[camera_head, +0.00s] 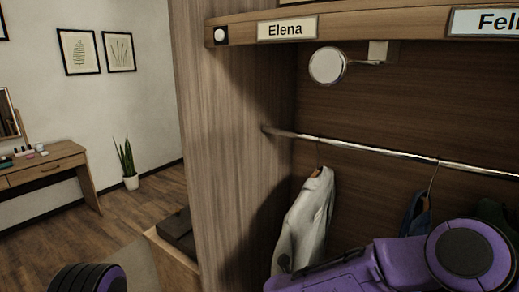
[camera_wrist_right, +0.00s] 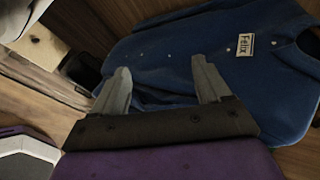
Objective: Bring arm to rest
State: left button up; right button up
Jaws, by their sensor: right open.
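In the right wrist view my right gripper (camera_wrist_right: 160,90) is open, its two grey fingers apart with nothing between them. I cannot tell whether the fingertips touch the cloth. In the head view my purple right arm (camera_head: 340,272) reaches in along the lower right, in front of the wardrobe. Its gripper is not visible there. Part of a dark, ribbed piece of my left arm (camera_head: 88,278) shows at the bottom left; the left gripper is not in view.
A metal rail (camera_head: 385,152) crosses the wardrobe and bears a light grey garment (camera_head: 308,215) and a blue one (camera_head: 415,213). A wooden side panel (camera_head: 225,150) stands left; open floor (camera_head: 135,215) lies beyond.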

jog(key=s+d+f+n+y, duration=0.2)
jog(key=s+d+f+n, duration=0.1)
jog(key=s+f+n, duration=0.5)
jog(key=s+d+f+n+y, duration=0.1)
jog(key=s+d+f+n, duration=0.3)
jog(key=s+f+n, duration=0.45)
jog(key=s+d+f+n+g+y, duration=0.1)
jog(key=s+d+f+n+g, duration=0.1)
jog(key=s, duration=0.7)
jog(key=s+d+f+n+g+y, duration=0.1)
jog(key=s+d+f+n, duration=0.3)
jog(key=s, duration=0.5)
jog(key=shift+n+g+b, duration=0.3)
jog(key=shift+n+g, duration=0.05)
jog(key=shift+g, duration=0.15)
jog(key=shift+w+f, duration=0.1)
jog(key=shift+w, duration=0.05)
